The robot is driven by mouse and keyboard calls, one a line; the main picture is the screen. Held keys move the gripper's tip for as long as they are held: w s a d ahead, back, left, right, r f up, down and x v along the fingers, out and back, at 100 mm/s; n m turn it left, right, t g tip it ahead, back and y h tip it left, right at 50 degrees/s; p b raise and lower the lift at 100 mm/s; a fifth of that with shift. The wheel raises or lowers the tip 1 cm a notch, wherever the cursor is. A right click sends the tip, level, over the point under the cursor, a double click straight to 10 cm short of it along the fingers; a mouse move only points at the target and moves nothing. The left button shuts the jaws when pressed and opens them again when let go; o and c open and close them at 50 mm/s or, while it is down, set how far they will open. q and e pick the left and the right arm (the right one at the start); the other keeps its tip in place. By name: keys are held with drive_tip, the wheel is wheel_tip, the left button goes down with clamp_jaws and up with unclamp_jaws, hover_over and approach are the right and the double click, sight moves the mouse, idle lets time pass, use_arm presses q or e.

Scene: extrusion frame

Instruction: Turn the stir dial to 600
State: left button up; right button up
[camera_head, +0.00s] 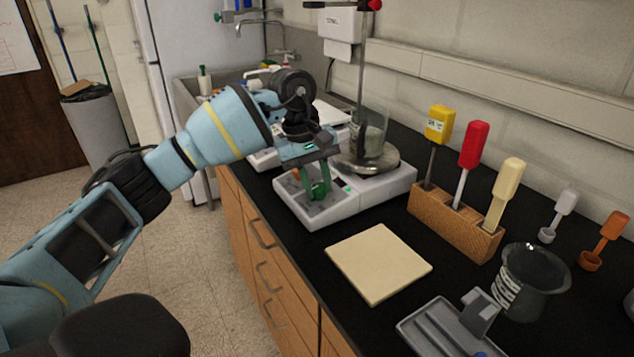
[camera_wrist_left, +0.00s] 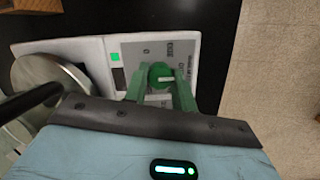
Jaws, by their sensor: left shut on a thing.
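The white hot plate stirrer (camera_head: 385,192) stands on the black bench, its grey control panel (camera_wrist_left: 132,50) facing the bench's front edge. The round green stir dial (camera_wrist_left: 161,72) is on this panel and has a short white mark. Small printed numbers surround it; most are too blurred to read, so I cannot tell its setting. My left gripper (camera_head: 319,180) comes down over the panel, its green fingers shut on the dial, one on each side (camera_wrist_left: 161,88). In the head view the fingers largely hide the dial. My right gripper is not in view.
A glass beaker (camera_head: 371,130) stands on the stirrer's round plate (camera_head: 382,165), beside a support rod (camera_head: 360,70). A beige square pad (camera_head: 378,264), a wooden rack (camera_head: 455,226) with coloured-handled tools and another beaker (camera_head: 535,285) stand to the right. A sink (camera_head: 185,95) lies behind.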

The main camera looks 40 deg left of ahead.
use_arm(q)
drive_tip(key=o, duration=1)
drive_tip(key=v, duration=0.7)
drive_tip(key=shift+a+r, duration=0.1)
drive_tip(key=shift+r, duration=0.3)
